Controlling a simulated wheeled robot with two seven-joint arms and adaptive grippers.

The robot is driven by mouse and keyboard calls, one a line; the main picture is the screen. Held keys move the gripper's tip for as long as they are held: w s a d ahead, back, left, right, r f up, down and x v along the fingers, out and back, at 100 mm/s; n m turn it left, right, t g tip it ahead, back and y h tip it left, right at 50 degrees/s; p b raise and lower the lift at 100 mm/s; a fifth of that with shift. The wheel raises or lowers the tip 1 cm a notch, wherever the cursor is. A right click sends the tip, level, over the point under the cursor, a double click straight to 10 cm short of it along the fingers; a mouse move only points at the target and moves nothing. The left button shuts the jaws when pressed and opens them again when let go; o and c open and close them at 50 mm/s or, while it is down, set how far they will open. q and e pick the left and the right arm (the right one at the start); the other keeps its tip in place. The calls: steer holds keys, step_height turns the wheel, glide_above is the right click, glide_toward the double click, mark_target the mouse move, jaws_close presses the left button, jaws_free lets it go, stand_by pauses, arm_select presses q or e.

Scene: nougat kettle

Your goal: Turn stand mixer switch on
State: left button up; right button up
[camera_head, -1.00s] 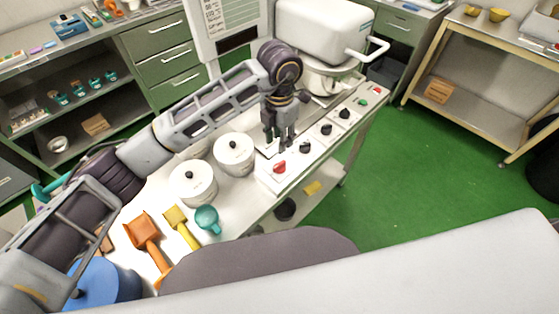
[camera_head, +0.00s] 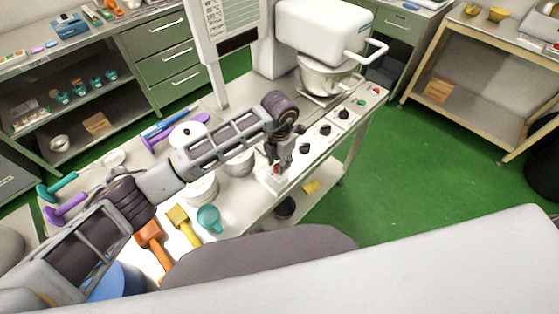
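The white stand mixer (camera_head: 318,32) stands at the far end of the table, with its metal bowl (camera_head: 322,78) below the head. A control strip runs along the table's right edge, with several black knobs (camera_head: 325,130) on white plates. A green button (camera_head: 361,101) and a small red button (camera_head: 377,90) are at its far end. A red knob (camera_head: 276,169) is at the near end, mostly hidden by my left gripper (camera_head: 281,168). The gripper points down at this red knob; contact and finger gap are unclear. My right gripper is not in view.
White lidded canisters (camera_head: 201,188) stand close beside my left forearm. A white post with a chart (camera_head: 222,30) rises behind. Green floor is clear at right.

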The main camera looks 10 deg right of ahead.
arm_select(q)
steer(key=shift+f, duration=0.2)
steer(key=shift+c, duration=0.5)
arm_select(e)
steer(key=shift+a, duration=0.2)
arm_select(q)
jaws_close()
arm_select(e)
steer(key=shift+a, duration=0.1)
